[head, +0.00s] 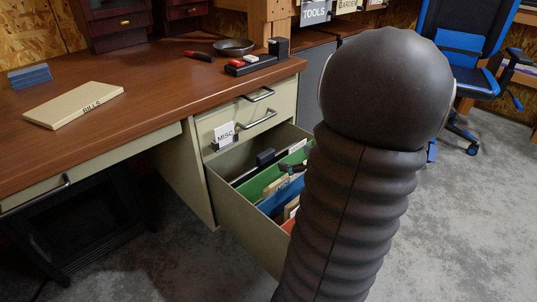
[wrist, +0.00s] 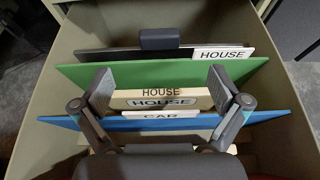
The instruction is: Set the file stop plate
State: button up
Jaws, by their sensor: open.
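The open file drawer (wrist: 42,115) holds upright folders. A dark plate with a thick grey block on its top edge (wrist: 160,40), which looks like the file stop plate, stands behind the green divider; its block shows in the head view (head: 265,157). A white HOUSE tab (wrist: 222,53) is just behind it or against it; I cannot tell which. My gripper (wrist: 162,83) is open and appears empty, its fingers on either side of the tan HOUSE folder (wrist: 160,93), nearer the camera than the plate.
The drawer also holds a green divider (wrist: 85,73), a blue divider (wrist: 262,116) and a CAR tab (wrist: 160,115). On the desk lie a BILLS folder (head: 75,104), a blue stack (head: 29,77) and a dark dish (head: 234,46). A blue chair (head: 462,45) stands right.

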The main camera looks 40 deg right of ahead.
aim_at(267, 153)
jog(key=b+x, duration=0.1)
jog(key=x, duration=1)
jog(key=shift+r, duration=0.1)
